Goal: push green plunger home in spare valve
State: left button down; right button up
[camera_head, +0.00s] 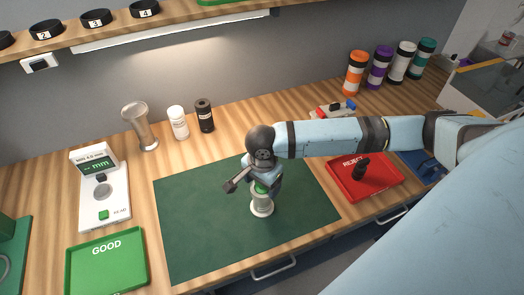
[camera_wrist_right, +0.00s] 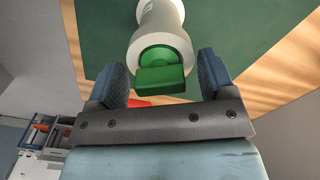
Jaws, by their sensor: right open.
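The spare valve (camera_head: 262,208) is a pale, whitish cylinder standing on the green mat (camera_head: 200,225) in the head view. It also shows at the top of the right wrist view (camera_wrist_right: 162,15). Its green plunger (camera_wrist_right: 160,72) sticks out of the valve's round opening toward the wrist camera. In the head view only a little of the plunger (camera_head: 261,188) shows below my gripper. My right gripper (camera_head: 262,178) is over the valve, open, with one finger on each side of the plunger. Gaps show between plunger and fingers in the wrist view. My left gripper is out of view.
A red REJECT tray (camera_head: 388,190) with a black piece in it lies right of the mat. A green GOOD tray (camera_head: 105,268) and a white gauge (camera_head: 118,205) stand at the left. Bottles and a metal cup (camera_head: 140,125) stand behind. The mat around the valve is clear.

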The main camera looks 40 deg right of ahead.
notch_tip(320, 180, up, 3)
jog(key=shift+f, duration=0.2)
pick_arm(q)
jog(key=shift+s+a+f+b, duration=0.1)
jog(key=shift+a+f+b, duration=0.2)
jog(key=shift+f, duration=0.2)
pick_arm(e)
notch_tip(320, 180, up, 11)
jog(key=shift+r, duration=0.15)
